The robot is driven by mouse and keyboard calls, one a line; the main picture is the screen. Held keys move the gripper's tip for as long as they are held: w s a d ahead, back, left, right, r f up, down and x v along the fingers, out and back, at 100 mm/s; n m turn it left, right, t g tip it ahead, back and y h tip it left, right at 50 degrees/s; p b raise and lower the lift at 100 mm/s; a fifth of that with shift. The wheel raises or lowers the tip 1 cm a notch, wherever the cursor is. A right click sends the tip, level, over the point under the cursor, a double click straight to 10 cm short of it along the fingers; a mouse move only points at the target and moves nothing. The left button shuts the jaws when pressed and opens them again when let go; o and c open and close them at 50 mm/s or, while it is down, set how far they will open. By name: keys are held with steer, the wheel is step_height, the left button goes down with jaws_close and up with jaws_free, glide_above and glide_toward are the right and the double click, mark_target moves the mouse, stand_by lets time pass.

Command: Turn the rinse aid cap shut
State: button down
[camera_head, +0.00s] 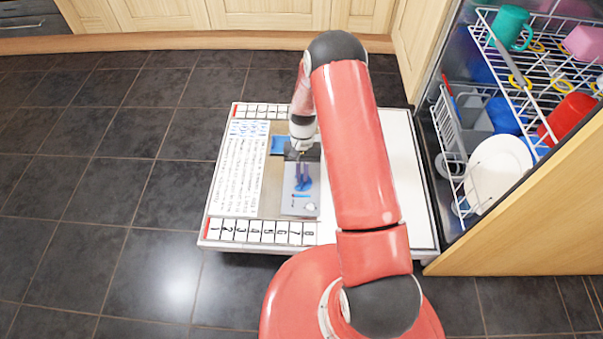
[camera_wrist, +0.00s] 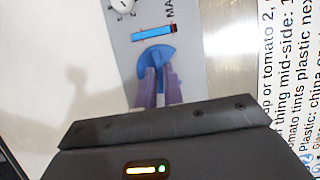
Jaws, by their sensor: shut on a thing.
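The rinse aid cap is a round blue disc with a raised grip bar, seen in the wrist view (camera_wrist: 157,54) and small in the head view (camera_head: 306,185). It sits on a light grey panel (camera_wrist: 197,50). My gripper (camera_wrist: 160,72) is over the cap, its two purple fingers close together and shut on the raised bar. The fingers hide the near part of the cap. In the head view my gripper (camera_head: 304,180) reaches down to the panel from above.
A white round knob or dial (camera_wrist: 123,5) is on the panel near the cap. The panel lies on a white board (camera_head: 390,190) with printed text and numbered strips. An open dishwasher rack (camera_head: 500,60) with dishes stands at right. Dark floor tiles (camera_head: 100,200) are clear at left.

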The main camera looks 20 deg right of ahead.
stand_by(0.4)
steer(key=c, duration=1.5)
jaws_free()
steer(key=shift+p+v, duration=0.5)
steer(key=shift+v, duration=3.4)
steer(key=shift+s, duration=0.1)
